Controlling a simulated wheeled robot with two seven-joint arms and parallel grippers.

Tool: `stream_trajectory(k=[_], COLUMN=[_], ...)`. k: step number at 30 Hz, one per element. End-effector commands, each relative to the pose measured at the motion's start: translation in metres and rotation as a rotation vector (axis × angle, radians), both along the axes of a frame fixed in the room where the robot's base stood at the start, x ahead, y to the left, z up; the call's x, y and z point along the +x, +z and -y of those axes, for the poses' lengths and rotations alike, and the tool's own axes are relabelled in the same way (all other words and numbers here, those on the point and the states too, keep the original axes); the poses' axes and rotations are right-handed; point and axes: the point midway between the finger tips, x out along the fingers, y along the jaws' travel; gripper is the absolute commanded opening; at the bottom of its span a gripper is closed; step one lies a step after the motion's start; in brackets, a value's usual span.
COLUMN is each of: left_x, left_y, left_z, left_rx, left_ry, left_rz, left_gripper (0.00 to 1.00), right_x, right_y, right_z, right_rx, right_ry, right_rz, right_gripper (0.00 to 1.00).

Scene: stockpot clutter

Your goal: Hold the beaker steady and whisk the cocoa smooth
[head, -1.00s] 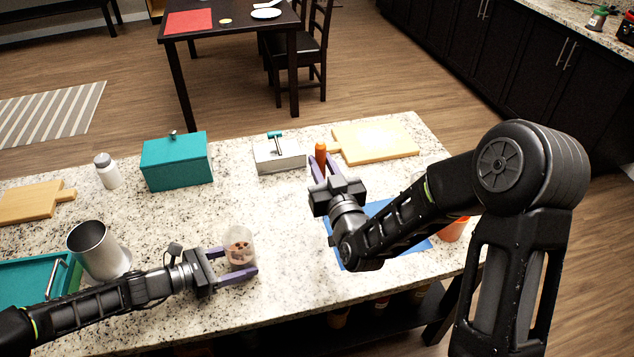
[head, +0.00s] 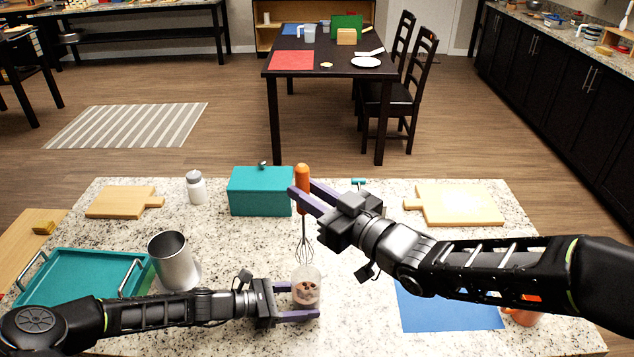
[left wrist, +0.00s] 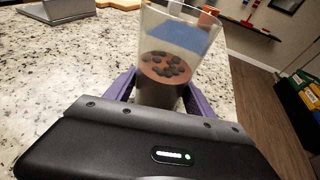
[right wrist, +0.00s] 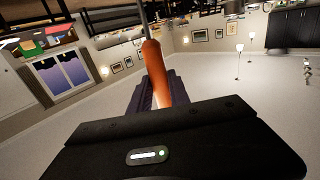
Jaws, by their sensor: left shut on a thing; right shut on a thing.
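A clear beaker (head: 306,289) stands on the granite counter, with brown cocoa and dark lumps in its lower part. The lumps show plainly in the left wrist view (left wrist: 166,68). My left gripper (head: 300,300) is shut on the beaker from the left. My right gripper (head: 305,199) is shut on the orange handle of a whisk (head: 302,176); the handle also shows in the right wrist view (right wrist: 155,70). The whisk hangs upright, its wire head (head: 304,250) just above the beaker's mouth. Whether the wires' lowest tip is inside the rim is hard to tell.
A metal cup (head: 172,262) and a teal tray (head: 85,277) stand left of the beaker. A teal box (head: 261,192), white bottle (head: 196,188) and two cutting boards (head: 122,202) (head: 460,205) are behind. A blue mat (head: 450,308) lies right, beside an orange object (head: 524,317).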

Motion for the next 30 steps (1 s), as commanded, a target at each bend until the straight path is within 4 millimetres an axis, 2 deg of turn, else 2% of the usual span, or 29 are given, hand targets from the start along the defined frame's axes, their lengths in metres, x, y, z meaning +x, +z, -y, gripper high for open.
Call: stream_trajectory(k=[14,30], left_x=[0.000,0.000], left_y=[0.000,0.000], left_z=[0.000,0.000], left_rx=[0.000,0.000], left_ry=[-0.001,-0.001], left_rz=[0.000,0.000], left_gripper=[0.17,0.17], right_x=[0.000,0.000], right_y=[-0.005,-0.048], right_z=[0.000,0.000], right_rx=[0.001,0.000], right_ry=[-0.001,-0.001], right_rz=[0.001,-0.001], right_gripper=[0.00,0.00])
